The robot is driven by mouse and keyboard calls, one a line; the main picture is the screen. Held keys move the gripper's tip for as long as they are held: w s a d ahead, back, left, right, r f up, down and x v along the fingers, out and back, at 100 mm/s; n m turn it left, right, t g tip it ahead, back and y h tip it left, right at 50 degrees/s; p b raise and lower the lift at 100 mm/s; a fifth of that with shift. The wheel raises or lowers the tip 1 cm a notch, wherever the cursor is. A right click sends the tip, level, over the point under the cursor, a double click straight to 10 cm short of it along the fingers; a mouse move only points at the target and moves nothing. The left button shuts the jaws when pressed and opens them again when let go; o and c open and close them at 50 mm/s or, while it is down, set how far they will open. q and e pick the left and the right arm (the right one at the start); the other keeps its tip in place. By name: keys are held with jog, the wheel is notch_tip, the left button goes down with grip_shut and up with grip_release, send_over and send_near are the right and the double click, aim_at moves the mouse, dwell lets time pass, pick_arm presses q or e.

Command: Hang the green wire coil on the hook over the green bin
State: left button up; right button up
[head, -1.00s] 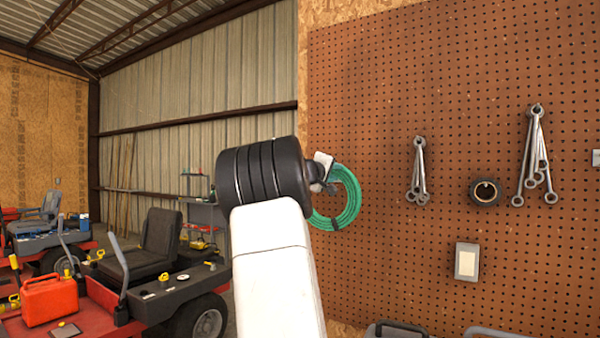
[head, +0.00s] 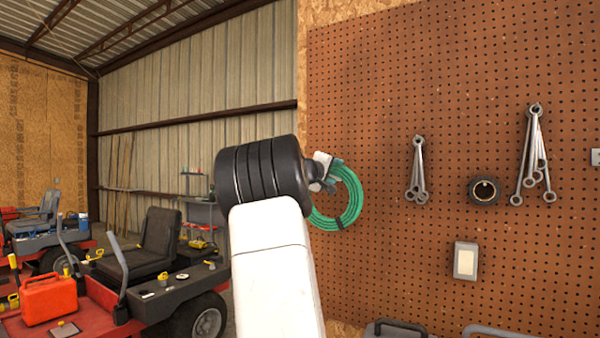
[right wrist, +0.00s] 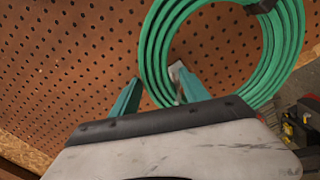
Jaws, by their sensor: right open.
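The green wire coil (head: 352,205) is upright against the brown pegboard, with a dark band at its bottom in the head view. My right gripper (head: 330,172) is at the coil's upper left, mostly behind my own arm. In the right wrist view, the coil (right wrist: 284,60) shows large, and the teal fingers of my right gripper (right wrist: 158,88) are spread with one side of the coil between them. A small pale metal piece (right wrist: 176,72) shows beside the coil there; I cannot tell whether it is a hook bearing the coil. My left gripper and a green bin are not in view.
Wrenches hang on the pegboard (head: 450,110) at two spots, with a dark round roll (head: 484,191) between them. A pale switch plate (head: 466,261) is lower down. Dark bin-like tops (head: 395,329) show at the bottom edge. A red mower (head: 160,265) stands at left.

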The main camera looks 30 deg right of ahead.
jog(key=v, duration=0.7)
jog(key=shift+s+a, duration=0.15)
jog(key=shift+a, duration=0.2)
jog(key=s+a+f+m+g+y, duration=0.1)
jog(key=s+a+f+y, duration=0.25)
jog(key=f, duration=0.55)
jog(key=s+a+f+m+g+y, duration=0.1)
jog(key=s+a+f+y, duration=0.25)
jog(key=f, duration=0.45)
jog(key=s+a+f+y, duration=0.3)
jog(key=s+a, duration=0.4)
jog(key=a, duration=0.3)
jog(key=s+a+f+n+y, duration=0.1)
jog(key=s+a+f+y, duration=0.3)
jog(key=s+a, duration=0.3)
jog(key=s+a+f+y, duration=0.4)
jog(key=s+a, duration=0.3)
jog(key=a, duration=0.7)
jog(key=shift+s+a+n, duration=0.15)
jog(key=shift+a+n, duration=0.05)
jog(key=shift+n, duration=0.1)
jog(key=shift+r, duration=0.1)
